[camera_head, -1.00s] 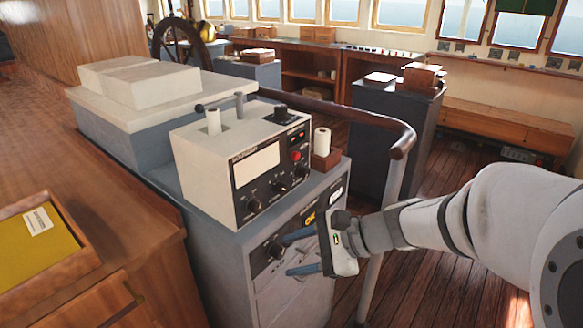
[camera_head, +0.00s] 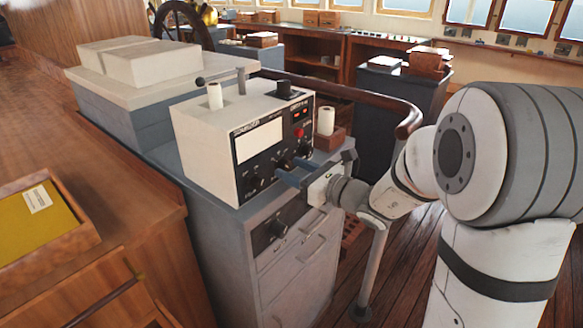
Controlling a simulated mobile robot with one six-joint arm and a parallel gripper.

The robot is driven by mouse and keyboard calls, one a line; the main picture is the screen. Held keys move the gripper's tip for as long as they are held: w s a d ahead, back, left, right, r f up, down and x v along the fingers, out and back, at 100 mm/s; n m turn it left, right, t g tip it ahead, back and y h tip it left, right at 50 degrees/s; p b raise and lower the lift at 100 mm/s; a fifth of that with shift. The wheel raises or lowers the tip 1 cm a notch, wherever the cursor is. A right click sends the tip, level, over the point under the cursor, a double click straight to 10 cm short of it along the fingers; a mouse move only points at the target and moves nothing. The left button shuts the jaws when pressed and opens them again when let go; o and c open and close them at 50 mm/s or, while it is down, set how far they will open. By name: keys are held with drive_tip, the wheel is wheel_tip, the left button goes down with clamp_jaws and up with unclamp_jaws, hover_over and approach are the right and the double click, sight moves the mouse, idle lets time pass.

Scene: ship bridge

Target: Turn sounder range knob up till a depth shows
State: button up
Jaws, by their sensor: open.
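The sounder (camera_head: 205,150) is a cream box with a black front panel, standing on a grey cabinet. Its panel has a blank white screen (camera_head: 259,141), a small red-lit display (camera_head: 300,112) too small to read, a red button (camera_head: 299,132) and a lower row of black knobs. The left knob (camera_head: 253,185) shows clear of my gripper; the labels are unreadable, so I cannot tell which is the range knob. My gripper (camera_head: 281,172) is open, its blue fingers at the middle of the knob row. They partly hide the knobs there, and I cannot tell whether they touch.
A white roll in a brown holder (camera_head: 328,141) stands right of the sounder, close to my wrist. A curved wooden handrail (camera_head: 385,103) on a grey post (camera_head: 374,265) runs behind and beside my arm. The cabinet's lower front has another knob (camera_head: 279,228) and drawer handles.

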drive_tip(key=shift+w+a, duration=0.4)
drive_tip(key=shift+a, duration=0.15)
drive_tip(key=c, duration=1)
